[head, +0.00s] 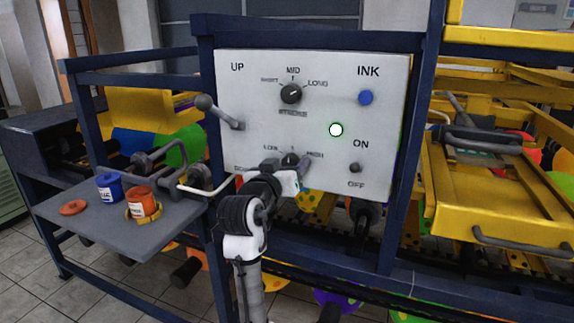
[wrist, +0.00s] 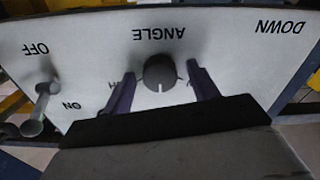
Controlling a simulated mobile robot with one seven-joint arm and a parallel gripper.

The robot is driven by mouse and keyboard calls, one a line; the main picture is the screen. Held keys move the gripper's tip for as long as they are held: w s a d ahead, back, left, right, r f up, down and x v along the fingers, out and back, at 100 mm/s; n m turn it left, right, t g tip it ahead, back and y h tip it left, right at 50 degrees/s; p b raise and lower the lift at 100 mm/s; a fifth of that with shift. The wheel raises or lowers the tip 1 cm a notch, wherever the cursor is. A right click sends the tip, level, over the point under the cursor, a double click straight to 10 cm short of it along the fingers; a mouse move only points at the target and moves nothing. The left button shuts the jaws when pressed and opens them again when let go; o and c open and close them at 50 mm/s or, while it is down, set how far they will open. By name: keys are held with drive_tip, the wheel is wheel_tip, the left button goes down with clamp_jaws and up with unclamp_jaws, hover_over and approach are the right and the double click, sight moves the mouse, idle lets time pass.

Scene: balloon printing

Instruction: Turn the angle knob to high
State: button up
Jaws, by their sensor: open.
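The angle knob (wrist: 160,72) is a dark round knob on the white control panel. The wrist view shows it upside down, with the word ANGLE above it in that picture. Its white mark points to the bottom of the wrist view, between the low and high sides. In the head view the knob (head: 290,159) sits between LOW and HIGH, partly hidden by my arm. My gripper (wrist: 163,88) is open, one finger on each side of the knob, with visible gaps. A finger hides most of the HIGH label in the wrist view.
The panel (head: 245,80) also carries a stroke knob (head: 291,93), a blue ink button (head: 366,97), an on/off switch (head: 355,168) and an up/down lever (head: 222,113). A grey shelf (head: 95,225) at left holds blue (head: 109,187) and orange (head: 141,203) ink pots.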

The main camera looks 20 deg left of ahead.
drive_tip(key=c, duration=1)
drive_tip(key=shift+m+b, duration=0.3)
drive_tip(key=shift+b, duration=0.05)
drive_tip(key=shift+m+b, duration=4.1)
drive_tip(key=shift+m, duration=1.6)
